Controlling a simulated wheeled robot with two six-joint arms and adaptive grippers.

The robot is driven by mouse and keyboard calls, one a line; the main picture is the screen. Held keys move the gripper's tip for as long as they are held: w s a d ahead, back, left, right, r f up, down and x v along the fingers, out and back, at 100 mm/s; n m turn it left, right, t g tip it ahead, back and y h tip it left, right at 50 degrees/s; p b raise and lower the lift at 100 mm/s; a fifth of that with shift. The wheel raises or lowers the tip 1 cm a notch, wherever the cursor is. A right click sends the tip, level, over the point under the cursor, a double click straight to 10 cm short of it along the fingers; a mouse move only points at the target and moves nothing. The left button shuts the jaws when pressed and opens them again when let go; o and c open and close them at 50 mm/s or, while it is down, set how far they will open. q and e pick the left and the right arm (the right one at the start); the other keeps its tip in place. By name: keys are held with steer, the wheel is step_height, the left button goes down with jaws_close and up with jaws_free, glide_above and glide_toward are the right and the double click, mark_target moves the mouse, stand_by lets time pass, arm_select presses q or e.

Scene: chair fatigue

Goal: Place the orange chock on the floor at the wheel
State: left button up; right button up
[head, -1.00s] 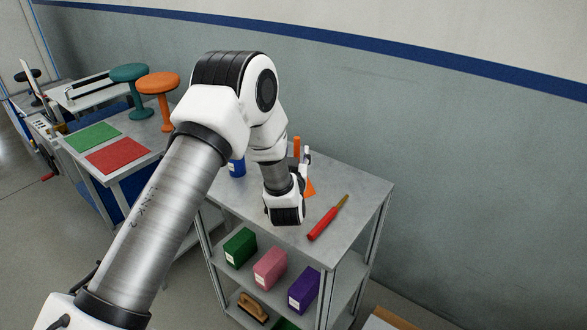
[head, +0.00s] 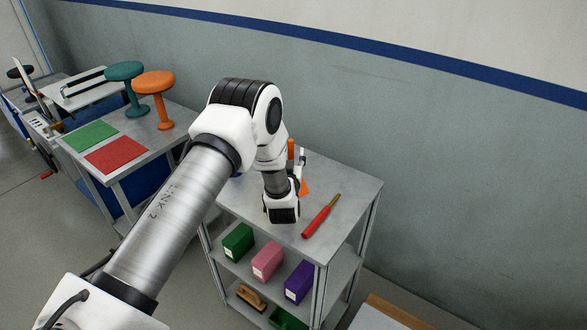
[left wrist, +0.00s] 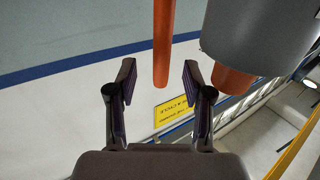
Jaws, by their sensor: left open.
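An orange chock (head: 305,187) stands on the top of the grey shelf cart, partly hidden behind my left wrist; an upright orange bar (head: 290,149) shows just above it. My left gripper (head: 302,165) is low over the cart top beside this orange piece, its fingers mostly hidden in the head view. In the left wrist view the gripper (left wrist: 158,80) is open and empty-jawed, with an orange bar (left wrist: 163,40) in line with the gap between the fingertips. I cannot tell whether they touch. No wheel is clearly visible. My right gripper is not in view.
A red tool (head: 320,218) lies on the cart top (head: 350,185) to the right. Green, pink (head: 267,262) and purple boxes sit on the shelf below. A table with stools (head: 154,85) stands at the left. The wall runs close behind the cart.

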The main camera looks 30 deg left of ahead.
mark_target(291, 151)
arm_select(q)
steer(key=x, duration=0.3)
steer(key=shift+w+a+p, duration=0.1)
steer(key=shift+a+p, duration=0.05)
steer(key=shift+p, duration=0.15)
jaws_close()
